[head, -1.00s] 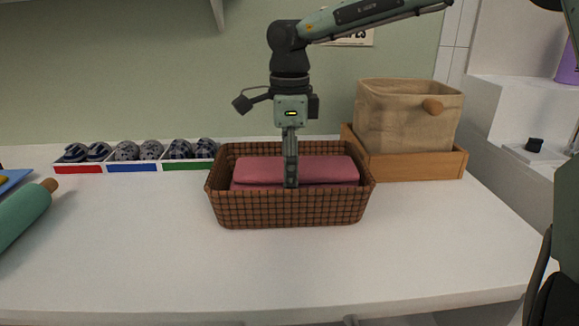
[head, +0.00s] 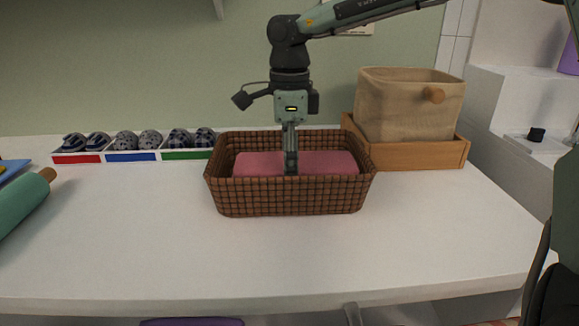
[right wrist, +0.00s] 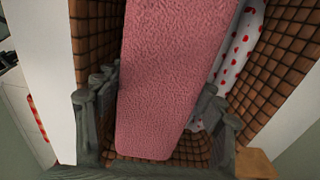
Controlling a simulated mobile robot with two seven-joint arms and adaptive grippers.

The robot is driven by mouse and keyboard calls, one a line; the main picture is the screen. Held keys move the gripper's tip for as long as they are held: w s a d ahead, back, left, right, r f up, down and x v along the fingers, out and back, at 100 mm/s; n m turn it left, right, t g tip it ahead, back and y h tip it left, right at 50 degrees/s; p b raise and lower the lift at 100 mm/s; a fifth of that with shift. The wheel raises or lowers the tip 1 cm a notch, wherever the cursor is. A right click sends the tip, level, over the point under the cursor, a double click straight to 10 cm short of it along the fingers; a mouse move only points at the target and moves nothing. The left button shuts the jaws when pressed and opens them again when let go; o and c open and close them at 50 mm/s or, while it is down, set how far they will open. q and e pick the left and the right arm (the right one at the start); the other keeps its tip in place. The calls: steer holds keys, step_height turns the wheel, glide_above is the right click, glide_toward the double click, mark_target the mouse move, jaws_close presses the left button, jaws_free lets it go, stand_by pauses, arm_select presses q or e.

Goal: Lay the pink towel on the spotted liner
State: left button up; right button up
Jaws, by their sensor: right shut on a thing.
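The pink towel (head: 250,164) is folded and sits inside a brown woven basket (head: 290,200), its top just above the front rim in the head view. My right gripper (head: 290,168) points down into the basket and is shut on the towel. In the right wrist view the towel (right wrist: 170,80) runs between the fingers (right wrist: 155,110). The spotted liner (right wrist: 240,45), white with red spots, shows beside and beneath the towel in the basket. Whether the towel's underside touches the liner is hidden. My left gripper is not in view.
A tan fabric bin (head: 410,105) stands in a wooden tray (head: 430,155) at the right. A teal roll (head: 22,205) lies at the left edge. The front of the white counter (head: 270,260) is clear.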

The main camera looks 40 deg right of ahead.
steer(key=shift+f+b, duration=0.4)
stand_by(0.4)
steer(key=o, duration=0.9)
steer(key=shift+r, duration=0.1)
steer(key=shift+c, duration=0.2)
steer(key=shift+r+p, duration=2.75)
steer(key=shift+r, duration=1.7)
steer(key=shift+f, duration=0.2)
